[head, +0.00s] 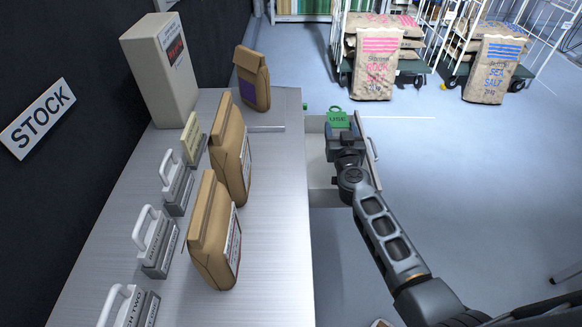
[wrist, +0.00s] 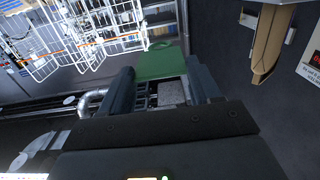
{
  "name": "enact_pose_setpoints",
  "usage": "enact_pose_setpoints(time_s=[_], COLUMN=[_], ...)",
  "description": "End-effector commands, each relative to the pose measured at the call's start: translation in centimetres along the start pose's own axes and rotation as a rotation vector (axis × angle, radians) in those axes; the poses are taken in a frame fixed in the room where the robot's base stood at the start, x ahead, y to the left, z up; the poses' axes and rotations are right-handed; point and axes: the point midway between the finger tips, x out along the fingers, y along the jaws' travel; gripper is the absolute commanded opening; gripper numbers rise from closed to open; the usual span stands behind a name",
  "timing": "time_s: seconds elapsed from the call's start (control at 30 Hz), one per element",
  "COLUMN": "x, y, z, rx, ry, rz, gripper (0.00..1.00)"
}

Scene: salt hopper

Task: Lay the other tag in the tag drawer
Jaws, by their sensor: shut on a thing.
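In the wrist view the green tag (wrist: 160,62) sits between the two fingers. The tag drawer (head: 322,182) stands pulled out from the right side of the steel counter. My gripper and the tag are over the drawer in the head view; their height above it is hard to judge. My arm hides part of the drawer. A small green bit (head: 306,107) shows at the counter edge; I cannot tell what it is.
The steel counter (head: 268,220) carries several paper bags (head: 214,235), white-handled blocks (head: 158,240) and a beige box (head: 160,70). Trolleys with salt sacks (head: 376,65) stand at the back. The blue floor to the right is mostly clear.

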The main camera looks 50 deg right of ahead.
Motion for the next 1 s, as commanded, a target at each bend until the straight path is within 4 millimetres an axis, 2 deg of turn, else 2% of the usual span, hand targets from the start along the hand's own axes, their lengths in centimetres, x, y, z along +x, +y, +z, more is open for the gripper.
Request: enact_pose_setpoints(time_s=[0.07, 0.17, 0.5, 0.63, 0.87, 1.0], x=[0.0, -1.0, -7.3, -9.1, -10.2, -10.1], y=[0.6, 0.2, -2.7, -3.5, -3.9, -4.0], z=[0.2, 1.1, 5.4, 6.5, 7.5, 9.2], rx=[0.001, -0.002, -0.003, -0.001, 0.001, -0.001], ry=[0.0, -0.001, -0.001, 0.0, 0.001, 0.001], rz=[0.012, 0.012, 0.009, 0.01, 0.013, 0.012], gripper=[0.34, 0.34, 0.34, 0.34, 0.34, 0.34])
